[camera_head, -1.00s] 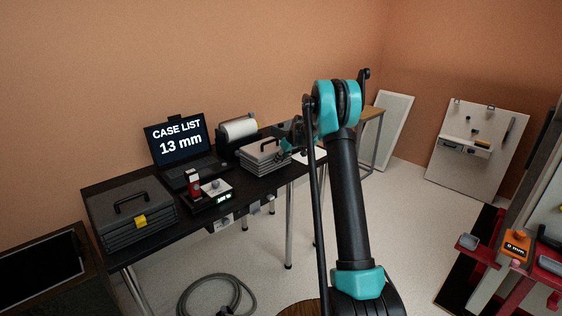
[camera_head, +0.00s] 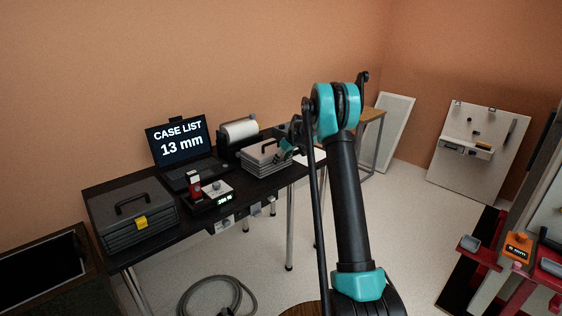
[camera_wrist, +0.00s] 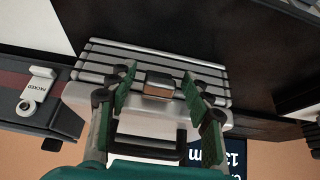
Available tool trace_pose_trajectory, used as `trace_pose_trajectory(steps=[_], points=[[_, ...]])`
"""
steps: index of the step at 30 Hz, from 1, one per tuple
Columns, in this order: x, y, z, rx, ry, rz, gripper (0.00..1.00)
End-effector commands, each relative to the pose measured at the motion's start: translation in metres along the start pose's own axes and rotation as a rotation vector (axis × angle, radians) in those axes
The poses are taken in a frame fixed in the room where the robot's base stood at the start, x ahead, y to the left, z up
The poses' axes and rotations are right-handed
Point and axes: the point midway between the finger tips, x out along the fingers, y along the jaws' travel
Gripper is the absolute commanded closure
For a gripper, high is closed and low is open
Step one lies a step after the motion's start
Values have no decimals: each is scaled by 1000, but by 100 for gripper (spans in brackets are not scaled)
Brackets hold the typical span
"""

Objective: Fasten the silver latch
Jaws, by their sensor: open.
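A grey ribbed case (camera_head: 259,161) lies on the black table near its far end, partly hidden by my arm in the head view. In the wrist view, the same case (camera_wrist: 208,72) fills the middle, with its dark handle (camera_wrist: 145,150) below. The silver latch (camera_wrist: 159,85) is a small block on the case's front side, with a brownish lower face. My gripper (camera_wrist: 158,77) is open, its green-padded fingers on either side of the latch with visible gaps. I cannot tell whether the latch is fastened. In the head view my gripper (camera_head: 287,146) is close to the case.
Another grey case (camera_head: 128,215) with a yellow latch stands at the table's near left. A laptop (camera_head: 180,140) reads "CASE LIST 13 mm".

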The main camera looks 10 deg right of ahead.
Motion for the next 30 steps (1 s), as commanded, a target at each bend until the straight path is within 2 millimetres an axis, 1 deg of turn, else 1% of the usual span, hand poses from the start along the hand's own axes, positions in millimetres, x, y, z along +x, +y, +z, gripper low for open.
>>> trace_pose_trajectory(steps=[5, 8, 11, 18, 21, 25, 30], points=[[-3, 0, 0, 0, 0, 0, 50], [-13, 0, 0, 1, 0, 0, 50], [-30, 0, 1, 1, 0, 1, 50], [-80, 0, 0, 1, 0, 1, 50], [-96, 0, 0, 1, 0, 1, 50], [-111, 0, 0, 0, 0, 1, 50], [-120, 0, 0, 0, 0, 0, 50]])
